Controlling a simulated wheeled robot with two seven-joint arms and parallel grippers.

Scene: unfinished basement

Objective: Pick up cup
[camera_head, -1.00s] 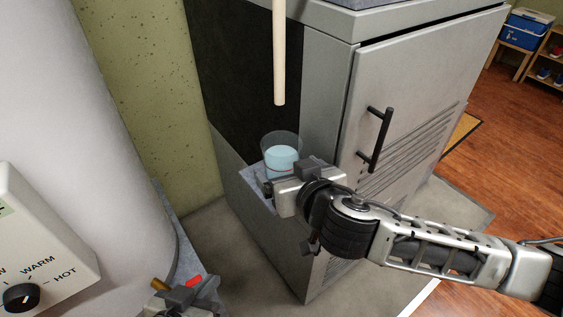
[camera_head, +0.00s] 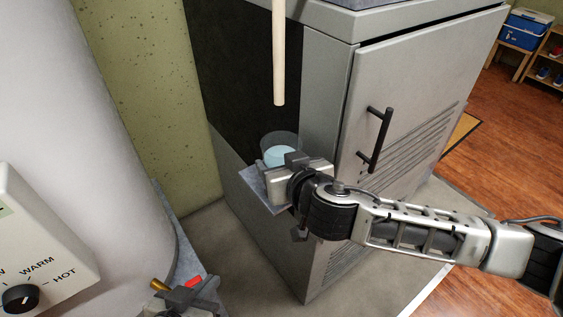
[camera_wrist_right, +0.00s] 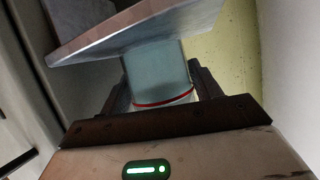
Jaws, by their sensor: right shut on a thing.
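The cup (camera_head: 279,150) is clear, with pale blue contents, and stands by the dark recess of the grey machine in the head view. My right gripper (camera_head: 287,164) comes in from the right and is shut on the cup, hiding its lower part. In the right wrist view the cup (camera_wrist_right: 158,75) with a red band sits between the fingers of my right gripper (camera_wrist_right: 160,92).
A small grey ledge (camera_head: 260,188) juts from the machine (camera_head: 400,75) close to the cup; whether they touch is unclear. A pale rod (camera_head: 279,60) hangs above the cup. A white tank (camera_head: 115,110) with a dial box (camera_head: 42,250) stands at left. Open wooden floor lies right.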

